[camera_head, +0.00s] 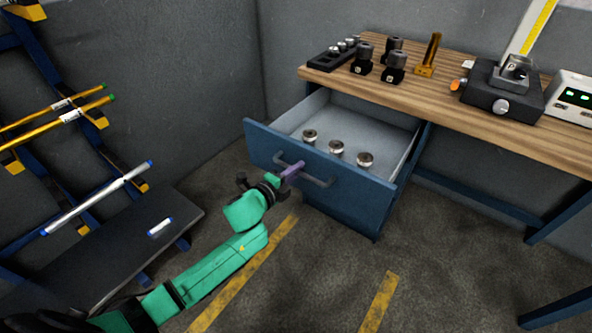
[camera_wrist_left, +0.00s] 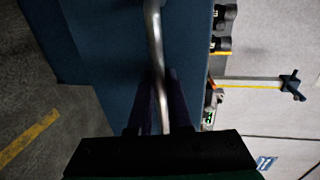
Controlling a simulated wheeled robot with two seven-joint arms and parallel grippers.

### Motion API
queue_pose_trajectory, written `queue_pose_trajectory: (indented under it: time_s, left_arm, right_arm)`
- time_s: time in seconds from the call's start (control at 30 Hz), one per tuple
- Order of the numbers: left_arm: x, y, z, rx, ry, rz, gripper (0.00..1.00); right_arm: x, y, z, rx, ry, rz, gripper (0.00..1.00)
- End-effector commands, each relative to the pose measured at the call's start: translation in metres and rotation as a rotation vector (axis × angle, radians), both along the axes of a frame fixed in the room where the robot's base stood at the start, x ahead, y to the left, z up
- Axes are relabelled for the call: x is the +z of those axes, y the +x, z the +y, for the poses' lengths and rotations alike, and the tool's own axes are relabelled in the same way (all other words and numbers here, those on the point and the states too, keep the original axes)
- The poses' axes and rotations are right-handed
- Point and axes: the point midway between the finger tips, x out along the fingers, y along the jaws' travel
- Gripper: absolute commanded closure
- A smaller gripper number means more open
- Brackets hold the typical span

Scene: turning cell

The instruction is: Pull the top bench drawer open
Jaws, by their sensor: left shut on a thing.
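The top bench drawer (camera_head: 345,189) has a blue front and stands pulled out from under the wooden bench. Several round metal parts, such as one metal part (camera_head: 336,147), stand on its pale floor. A grey bar handle (camera_head: 318,181) runs across its front. My left gripper (camera_head: 291,171) is at the left part of the handle and is shut on it. In the left wrist view the handle (camera_wrist_left: 154,50) runs between the fingers of my left gripper (camera_wrist_left: 160,105), with the blue drawer front (camera_wrist_left: 105,50) behind. My right gripper is in neither view.
The wooden bench (camera_head: 480,118) carries black holders (camera_head: 395,68), a yellow bracket (camera_head: 429,55), a measuring stand (camera_head: 502,88) and a display box (camera_head: 573,96). A rack with bars (camera_head: 98,198) and a dark shelf (camera_head: 120,235) stand at left. The floor before the drawer is clear.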

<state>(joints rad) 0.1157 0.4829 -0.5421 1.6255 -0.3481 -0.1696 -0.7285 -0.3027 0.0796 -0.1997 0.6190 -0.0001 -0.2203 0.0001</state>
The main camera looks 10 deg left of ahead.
Motion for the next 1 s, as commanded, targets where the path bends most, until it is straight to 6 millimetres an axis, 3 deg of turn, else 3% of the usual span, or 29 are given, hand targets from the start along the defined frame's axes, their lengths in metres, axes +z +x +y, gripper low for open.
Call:
queue_pose_trajectory:
  time_s: [0.37, 0.4, 0.47, 0.5, 0.83, 1.0]
  left_arm:
    - [0.001, 0.001, 0.001, 0.001, -0.001, -0.002, 1.0]
    - [0.001, 0.001, 0.001, 0.001, -0.001, -0.002, 0.79]
    - [0.001, 0.001, 0.001, 0.001, -0.001, -0.002, 0.56]
    - [0.001, 0.001, 0.001, 0.001, -0.001, -0.002, 0.53]
    - [0.001, -0.002, 0.001, 0.0, 0.0, -0.001, 0.53]
    - [0.004, -0.021, 0.009, 0.0, 0.0, 0.001, 0.53]
  right_arm:
    - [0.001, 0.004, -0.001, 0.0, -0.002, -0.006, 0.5]
    - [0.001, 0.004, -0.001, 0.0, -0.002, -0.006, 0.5]
    - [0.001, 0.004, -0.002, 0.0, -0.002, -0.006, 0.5]
    - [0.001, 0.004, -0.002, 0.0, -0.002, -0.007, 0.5]
    - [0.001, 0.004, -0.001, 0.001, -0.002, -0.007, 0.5]
    - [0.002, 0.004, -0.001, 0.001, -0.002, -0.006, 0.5]
